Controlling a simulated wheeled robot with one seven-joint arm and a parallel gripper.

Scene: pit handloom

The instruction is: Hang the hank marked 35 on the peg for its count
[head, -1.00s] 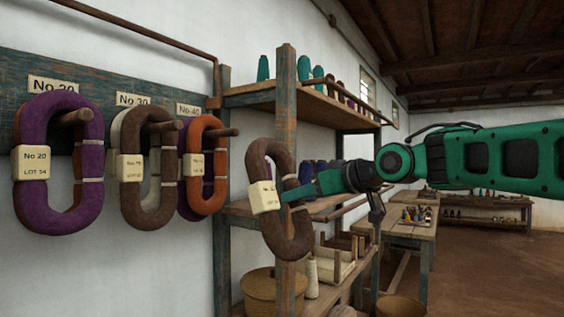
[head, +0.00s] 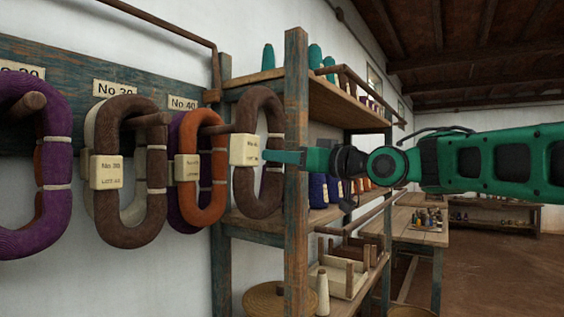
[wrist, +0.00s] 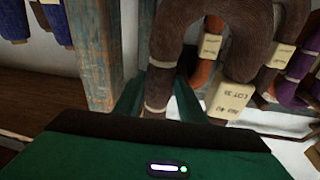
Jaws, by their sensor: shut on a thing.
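The hank hangs upright in the air, in front of the shelf post. In the wrist view the tag (wrist: 230,100) is upside down and seems to read No 40, LOT 35. The No 40 label (head: 183,103) is on the wall board, above a wooden peg (head: 215,129) bearing an orange hank (head: 188,145) with a purple one behind. The peg's tip is close to the held hank's left side; I cannot tell whether it enters the loop.
The No 30 peg (head: 148,120) bears a brown hank (head: 107,200) and a cream one. A purple hank (head: 55,205) hangs on the far-left peg. The blue-grey shelf post (head: 296,240) stands close behind the held hank. Shelves hold cones and spools.

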